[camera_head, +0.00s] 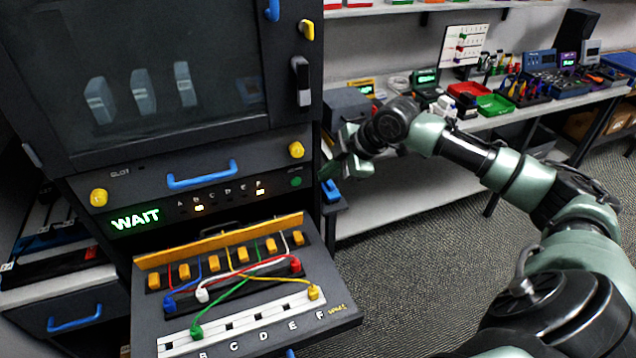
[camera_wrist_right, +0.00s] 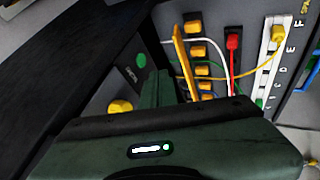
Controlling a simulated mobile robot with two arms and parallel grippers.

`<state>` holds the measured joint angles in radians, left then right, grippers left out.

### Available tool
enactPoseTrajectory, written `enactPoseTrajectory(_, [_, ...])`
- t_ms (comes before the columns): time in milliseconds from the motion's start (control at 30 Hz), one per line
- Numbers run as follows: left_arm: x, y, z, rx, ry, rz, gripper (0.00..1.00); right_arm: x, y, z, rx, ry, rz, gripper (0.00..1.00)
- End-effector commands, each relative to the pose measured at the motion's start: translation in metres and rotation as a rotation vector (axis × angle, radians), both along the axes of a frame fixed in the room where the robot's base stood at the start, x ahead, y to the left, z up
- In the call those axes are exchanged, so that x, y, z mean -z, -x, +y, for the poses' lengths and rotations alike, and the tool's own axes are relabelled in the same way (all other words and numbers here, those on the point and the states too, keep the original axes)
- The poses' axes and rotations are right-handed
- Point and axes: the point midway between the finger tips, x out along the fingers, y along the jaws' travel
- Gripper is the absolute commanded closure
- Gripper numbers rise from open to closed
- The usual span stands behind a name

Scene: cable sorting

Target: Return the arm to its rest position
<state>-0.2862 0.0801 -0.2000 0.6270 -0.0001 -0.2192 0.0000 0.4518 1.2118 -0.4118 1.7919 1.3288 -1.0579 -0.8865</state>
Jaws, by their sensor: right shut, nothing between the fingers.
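My right arm reaches in from the right in the head view. My right gripper (camera_head: 328,172) is beside the right edge of the dark cabinet, close to the front panel with a green button (camera_head: 296,182). Its fingers are shut and empty. In the right wrist view the shut fingers (camera_wrist_right: 160,85) point at the panel, near the green button (camera_wrist_right: 140,62). The cable board (camera_head: 345,318) lies in front below, with blue, white, red, green and yellow cables; the gripper is apart from these cables. My left gripper is not in view.
The cabinet (camera_head: 200,60) has a lit WAIT display (camera_head: 135,218) and a blue handle (camera_head: 202,174). A long workbench (camera_head: 400,213) with trays and tools stands behind my right arm. The carpeted floor (camera_head: 400,270) between is clear.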

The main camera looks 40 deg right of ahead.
Motion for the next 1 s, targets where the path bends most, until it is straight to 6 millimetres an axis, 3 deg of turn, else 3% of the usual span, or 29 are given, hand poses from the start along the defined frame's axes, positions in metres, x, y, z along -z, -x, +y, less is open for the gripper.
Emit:
enactPoseTrajectory(333, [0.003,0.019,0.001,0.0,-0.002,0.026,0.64,-0.006,0.005,-0.001,-0.001,0.0,0.002,1.0])
enactPoseTrajectory(733, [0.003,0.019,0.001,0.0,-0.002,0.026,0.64,-0.001,0.003,-0.003,0.012,-0.007,0.003,1.0])
enactPoseTrajectory(867, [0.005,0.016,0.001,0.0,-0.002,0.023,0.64,0.038,-0.012,-0.013,0.113,-0.048,0.008,1.0])
enactPoseTrajectory(967, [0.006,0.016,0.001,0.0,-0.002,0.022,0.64,0.1,-0.022,-0.03,0.26,-0.093,0.022,1.0])
enactPoseTrajectory(1000, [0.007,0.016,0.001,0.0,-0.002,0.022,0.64,0.13,-0.022,-0.036,0.325,-0.111,0.031,1.0])
